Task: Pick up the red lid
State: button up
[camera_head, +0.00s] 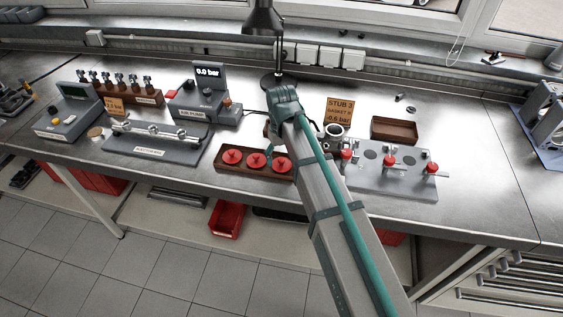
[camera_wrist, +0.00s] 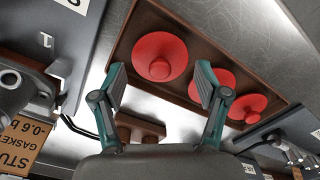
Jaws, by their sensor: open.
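Three red lids sit in a row in a brown wooden tray (camera_head: 226,171) at the front of the bench: the left lid (camera_head: 232,157), the middle lid (camera_head: 256,160) and the right lid (camera_head: 281,164). My gripper (camera_head: 268,155) hangs over the tray, partly hidden by my arm. In the wrist view my gripper (camera_wrist: 160,85) is open and empty. One round lid with a central knob (camera_wrist: 160,57) shows between and beyond the fingertips, apart from them. The two other lids (camera_wrist: 247,107) lie to its right, one partly behind a finger.
A grey plate (camera_head: 405,187) with red-topped clamps stands right of the tray. An injector rig (camera_head: 150,148) stands to its left. A small brown block (camera_wrist: 140,125) is near my gripper. An orange sign (camera_head: 339,110) and an empty brown box (camera_head: 394,130) stand behind.

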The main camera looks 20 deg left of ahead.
jog(key=shift+f, duration=1.25)
jog(key=c, duration=0.5)
jog(key=shift+r, duration=0.1)
